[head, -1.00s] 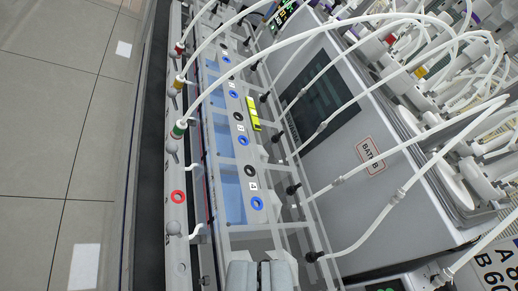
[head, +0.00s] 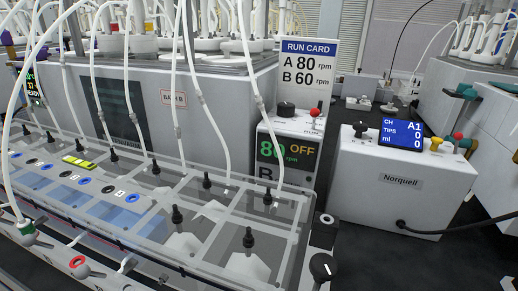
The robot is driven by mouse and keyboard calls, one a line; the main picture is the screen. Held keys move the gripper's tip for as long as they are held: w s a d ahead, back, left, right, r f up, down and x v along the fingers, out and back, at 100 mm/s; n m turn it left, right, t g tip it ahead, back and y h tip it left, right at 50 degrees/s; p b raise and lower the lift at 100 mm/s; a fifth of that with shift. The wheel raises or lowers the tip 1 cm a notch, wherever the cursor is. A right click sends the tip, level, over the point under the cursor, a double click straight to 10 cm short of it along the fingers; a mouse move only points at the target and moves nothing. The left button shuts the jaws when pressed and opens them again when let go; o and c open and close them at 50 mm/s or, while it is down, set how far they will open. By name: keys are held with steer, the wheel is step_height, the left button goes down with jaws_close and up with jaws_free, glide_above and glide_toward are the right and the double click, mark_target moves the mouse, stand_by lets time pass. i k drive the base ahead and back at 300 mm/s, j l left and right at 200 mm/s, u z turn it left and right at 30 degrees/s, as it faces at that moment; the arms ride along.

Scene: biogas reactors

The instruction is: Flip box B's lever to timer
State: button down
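Box B (head: 300,134) is a small white control box right of centre, with a dark display reading a green 80 and an orange OFF. A letter B shows on a label below the display, partly cut off by the clear rack cover in front. On its top are a black knob (head: 286,109) and a lever with a red ball tip (head: 315,112). The lever looks roughly upright; any position markings are too small to read. My gripper is not in view.
A run card (head: 308,62) stands behind the box, reading A 80 rpm, B 60 rpm. The Norquell unit (head: 400,180), with its own knobs, is to the right. A clear-covered bottle rack (head: 150,215) with tubes fills the left front. Dark bench lies between.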

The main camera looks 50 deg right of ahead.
mark_target(315, 112)
steer(key=l+z, duration=0.15)
steer(key=z, duration=1.1)
steer(key=i+j, duration=0.05)
